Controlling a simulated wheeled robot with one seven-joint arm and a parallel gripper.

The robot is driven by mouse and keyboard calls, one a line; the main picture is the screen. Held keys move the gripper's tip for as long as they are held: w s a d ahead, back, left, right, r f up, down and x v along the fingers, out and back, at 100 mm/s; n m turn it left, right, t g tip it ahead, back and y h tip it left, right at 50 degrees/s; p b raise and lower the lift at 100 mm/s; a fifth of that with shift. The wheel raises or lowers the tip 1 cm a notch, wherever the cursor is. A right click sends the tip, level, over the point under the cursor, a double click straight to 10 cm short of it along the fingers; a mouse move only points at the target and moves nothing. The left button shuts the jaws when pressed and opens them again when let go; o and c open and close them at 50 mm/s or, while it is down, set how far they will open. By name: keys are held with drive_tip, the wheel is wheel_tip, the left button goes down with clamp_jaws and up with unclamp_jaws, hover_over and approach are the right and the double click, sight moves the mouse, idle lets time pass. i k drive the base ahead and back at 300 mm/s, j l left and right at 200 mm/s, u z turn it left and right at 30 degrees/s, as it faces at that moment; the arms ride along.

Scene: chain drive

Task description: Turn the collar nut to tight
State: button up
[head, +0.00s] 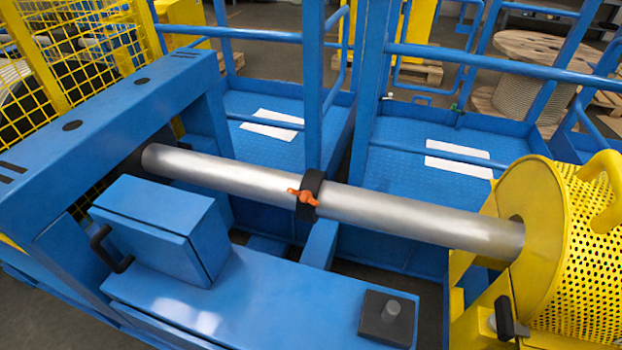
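A black collar (311,188) sits around a thick silver shaft (400,217), near the middle of the head view. An orange piece with short arms (303,196), which looks like the collar nut, is on the collar's near left side. Its arms slant slightly down to the right. I cannot tell from this view how tight it is. My gripper is not in view.
The shaft runs from a blue frame (120,105) at left to a yellow perforated guard (590,270) at right. A blue box (160,225) with a black handle and a dark block (388,318) stand in front. Blue railings (490,66) cross behind.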

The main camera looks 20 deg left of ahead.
sight(305, 196)
drive_tip(key=j+u, duration=0.15)
drive_tip(key=u, duration=0.2)
drive_tip(key=i+j+u, duration=0.1)
drive_tip(key=u, duration=0.25)
